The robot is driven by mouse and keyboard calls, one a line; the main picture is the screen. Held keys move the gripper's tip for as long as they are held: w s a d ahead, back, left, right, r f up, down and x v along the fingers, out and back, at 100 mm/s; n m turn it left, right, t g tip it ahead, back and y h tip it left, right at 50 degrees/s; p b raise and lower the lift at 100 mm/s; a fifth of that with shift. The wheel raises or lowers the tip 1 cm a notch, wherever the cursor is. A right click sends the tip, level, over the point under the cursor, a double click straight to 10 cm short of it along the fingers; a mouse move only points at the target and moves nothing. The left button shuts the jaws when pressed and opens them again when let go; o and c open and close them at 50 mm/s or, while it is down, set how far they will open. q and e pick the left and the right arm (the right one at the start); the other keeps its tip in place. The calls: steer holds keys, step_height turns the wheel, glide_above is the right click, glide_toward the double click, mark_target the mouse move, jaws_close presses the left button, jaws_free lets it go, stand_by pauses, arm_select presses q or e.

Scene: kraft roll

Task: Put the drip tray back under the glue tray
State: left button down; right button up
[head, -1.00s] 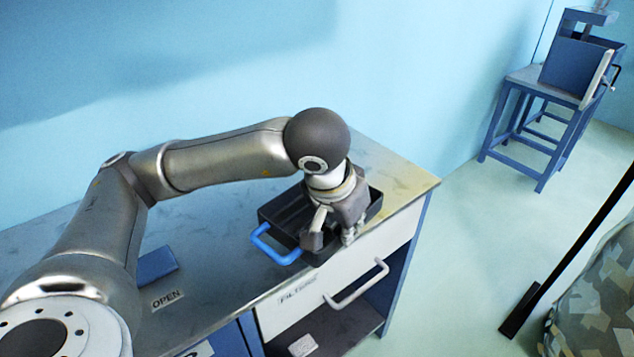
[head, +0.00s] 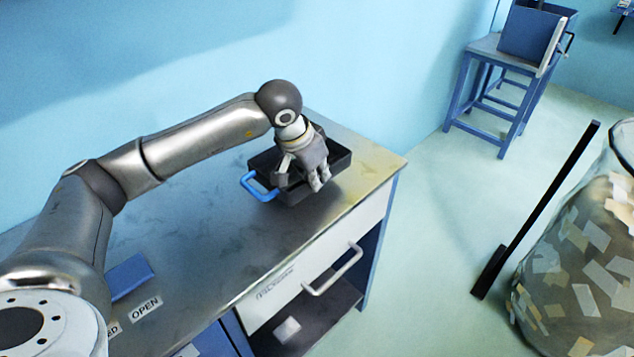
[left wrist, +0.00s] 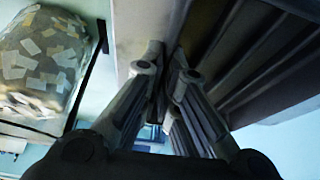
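The drip tray (head: 342,157) is a shallow black tray with a blue loop handle on its left side. It is over the right part of the grey counter, set back from the front edge; whether its base touches the counter is unclear. My left gripper (head: 300,183) is at its near wall, with fingers on either side of it. In the left wrist view my left gripper (left wrist: 165,75) has its fingers close together at the wall, and the ribbed tray interior (left wrist: 250,50) fills the upper right. My right gripper is out of view. I cannot identify the glue tray.
The counter (head: 200,235) has clear room left of the tray; a blue block (head: 130,275) lies near an OPEN label. A white drawer front (head: 325,255) with a bar handle is below. A blue stool (head: 490,90) bears a blue box (head: 530,32). A paper-filled bin (head: 575,270) stands right.

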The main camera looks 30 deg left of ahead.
arm_select(q)
steer(key=shift+w+f, duration=0.2)
steer(key=f, duration=0.1)
steer(key=f+p, duration=0.1)
steer(key=f, duration=0.1)
steer(key=shift+w+a, duration=0.15)
steer(key=shift+w, duration=0.15)
steer(key=shift+f+p, duration=0.3)
steer(key=shift+f, duration=0.15)
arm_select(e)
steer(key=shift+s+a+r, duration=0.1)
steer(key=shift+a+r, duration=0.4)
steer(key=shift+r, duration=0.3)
arm_select(q)
steer(key=shift+f+b, duration=0.25)
steer(key=shift+b, duration=0.1)
steer(key=c, duration=1.7)
jaws_free()
steer(key=shift+r, duration=0.1)
steer(key=shift+o, duration=0.3)
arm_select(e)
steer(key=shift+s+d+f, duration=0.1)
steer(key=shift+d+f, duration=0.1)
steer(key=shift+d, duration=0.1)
